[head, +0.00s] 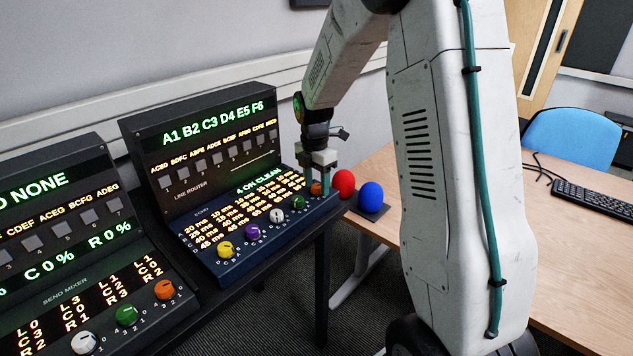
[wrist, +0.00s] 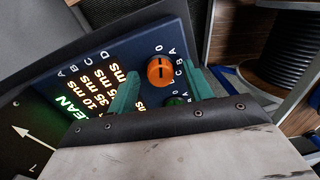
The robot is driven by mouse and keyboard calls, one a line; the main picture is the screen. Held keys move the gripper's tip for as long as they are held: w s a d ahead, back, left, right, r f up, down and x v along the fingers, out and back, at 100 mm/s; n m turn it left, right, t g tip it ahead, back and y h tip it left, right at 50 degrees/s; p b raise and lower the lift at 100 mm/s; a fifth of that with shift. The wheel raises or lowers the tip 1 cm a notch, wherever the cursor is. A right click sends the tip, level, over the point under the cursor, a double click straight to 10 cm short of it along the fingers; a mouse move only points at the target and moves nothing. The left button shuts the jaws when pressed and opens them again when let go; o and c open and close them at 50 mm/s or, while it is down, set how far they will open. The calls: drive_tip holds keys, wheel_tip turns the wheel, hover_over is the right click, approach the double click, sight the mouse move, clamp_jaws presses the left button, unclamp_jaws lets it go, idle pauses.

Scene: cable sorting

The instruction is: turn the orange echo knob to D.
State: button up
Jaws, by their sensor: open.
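The orange echo knob (head: 316,189) is at the right end of the knob row on the echo panel (head: 268,262). In the wrist view the orange knob (wrist: 160,71) is round with a short dark line across its top; which letter that line points to I cannot tell. Small letters stand beside it. My gripper (head: 319,182) points down over the knob in the head view and partly hides it. In the wrist view my gripper's (wrist: 162,78) two teal fingers are open, one on each side of the knob, with gaps visible. Contact is not seen.
A green knob (head: 297,203) sits closest to the orange one, then white (head: 276,216), purple (head: 252,231) and yellow (head: 224,249) knobs. The send mixer (head: 60,225) at left has another orange knob (head: 165,290).

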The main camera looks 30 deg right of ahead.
drive_tip(key=c, duration=1)
drive_tip(key=shift+o, duration=0.2)
